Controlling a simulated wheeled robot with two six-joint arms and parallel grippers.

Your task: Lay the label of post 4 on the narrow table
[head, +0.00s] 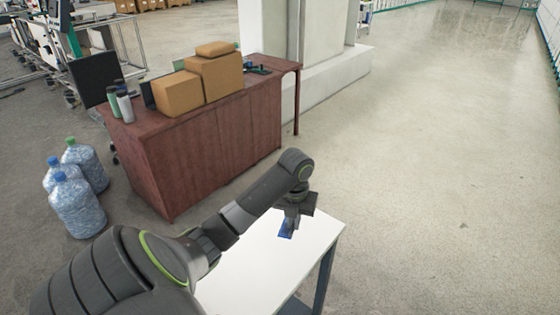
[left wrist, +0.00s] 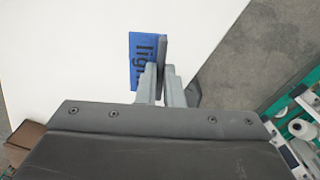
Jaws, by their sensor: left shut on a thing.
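The label is a small blue card (head: 286,230) at my left gripper (head: 289,219), over the far part of the white narrow table (head: 265,262). In the left wrist view the label (left wrist: 141,52) shows dark lettering that reads "ligh", the rest hidden by the fingers. The left gripper (left wrist: 163,78) is shut on the label at its edge, pointing down at the table (left wrist: 75,50). I cannot tell whether the label touches the table top. My right gripper is not in view.
A reddish-brown desk (head: 205,145) with cardboard boxes (head: 180,93) stands beyond the table. Several large water bottles (head: 77,207) stand on the floor at left. A pale pillar (head: 320,45) rises behind the desk. The floor on the right is clear.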

